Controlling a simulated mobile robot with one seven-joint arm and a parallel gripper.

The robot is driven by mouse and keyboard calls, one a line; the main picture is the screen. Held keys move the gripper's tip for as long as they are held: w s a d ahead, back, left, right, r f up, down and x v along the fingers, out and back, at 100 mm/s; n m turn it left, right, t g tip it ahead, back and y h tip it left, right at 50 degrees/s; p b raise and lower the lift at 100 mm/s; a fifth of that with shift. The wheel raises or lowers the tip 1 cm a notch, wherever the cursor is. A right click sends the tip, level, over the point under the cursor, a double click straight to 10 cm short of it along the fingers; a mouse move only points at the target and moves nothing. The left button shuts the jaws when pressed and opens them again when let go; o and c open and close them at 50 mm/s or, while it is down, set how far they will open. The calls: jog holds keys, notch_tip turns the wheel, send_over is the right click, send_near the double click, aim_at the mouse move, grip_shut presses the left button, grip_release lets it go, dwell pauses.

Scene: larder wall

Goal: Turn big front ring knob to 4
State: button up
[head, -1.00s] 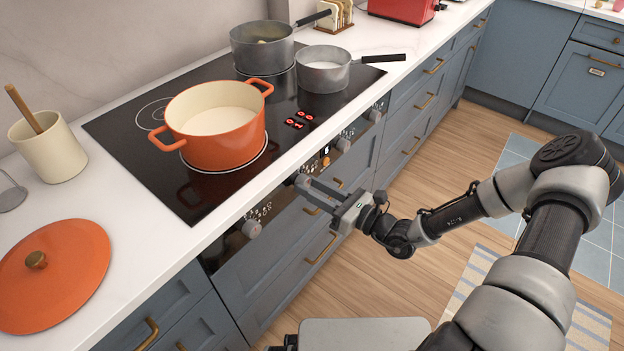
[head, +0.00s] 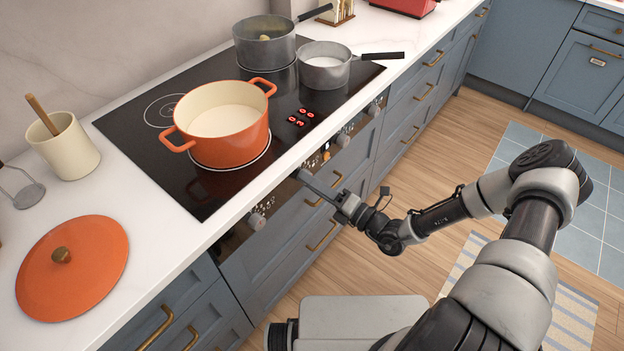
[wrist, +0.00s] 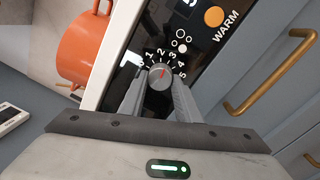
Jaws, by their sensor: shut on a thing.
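The knob (wrist: 160,72) is a small round grey dial with a red pointer mark, inside a printed scale in the wrist view. The pointer leans up and right, near the 2 and 3; the exact setting is hard to tell. My gripper (wrist: 160,84) is shut on the knob, one finger on each side. In the head view my gripper (head: 302,177) reaches the front control panel and hides this knob. The red display (head: 300,117) on the hob seems to show a 2 and zeros. An orange pot (head: 222,128) stands on the big front ring.
Other knobs (head: 257,221) line the panel to either side. Two grey pans (head: 264,45) (head: 324,68) stand on the far rings. An orange lid (head: 85,275) and a utensil crock (head: 72,150) are on the counter. A brass handle (wrist: 270,88) juts out beside the gripper.

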jog(key=shift+r+m+t+p, duration=0.15)
jog(key=shift+m+p, duration=0.25)
jog(key=shift+m, duration=1.6)
jog(key=shift+m+t+p, duration=0.15)
jog(key=shift+m+p, duration=0.25)
jog(key=shift+m, duration=1.6)
jog(key=shift+h, duration=0.3)
jog(key=o, duration=1.1)
jog(key=shift+c, duration=0.2)
jog(key=v, duration=1.7)
jog(key=shift+s, duration=0.15)
jog(key=shift+d, duration=0.1)
